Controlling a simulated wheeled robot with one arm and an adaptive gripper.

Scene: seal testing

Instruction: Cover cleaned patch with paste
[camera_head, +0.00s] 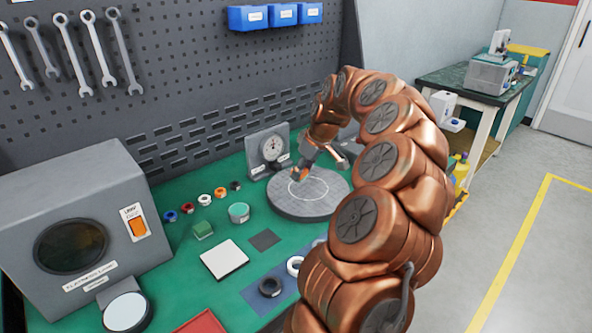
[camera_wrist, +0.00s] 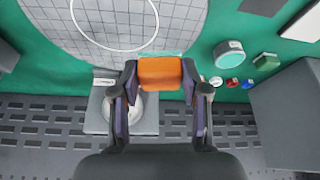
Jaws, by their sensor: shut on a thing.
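A round grey plate (camera_head: 312,208) with a grid and a thin white circle (camera_head: 308,188) lies on the green bench; it also fills the top left of the wrist view (camera_wrist: 60,42). My gripper (camera_wrist: 160,80) is shut on an orange block-like tool (camera_wrist: 160,73), with a thin pale edge beyond it. In the head view my gripper (camera_head: 303,168) is over the plate's back part; whether the tool touches the plate is unclear. A small jar with mint-coloured contents (camera_head: 239,212) stands left of the plate; it also shows in the wrist view (camera_wrist: 229,54). No paste is visible inside the circle.
A dial gauge (camera_head: 268,150) stands behind the plate. Small coloured fittings (camera_head: 204,199), a green block (camera_head: 202,229), a white tile (camera_head: 224,260) and a dark square (camera_head: 264,239) lie to the left. A grey box (camera_head: 75,215) stands far left. Black and white rings lie in front.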

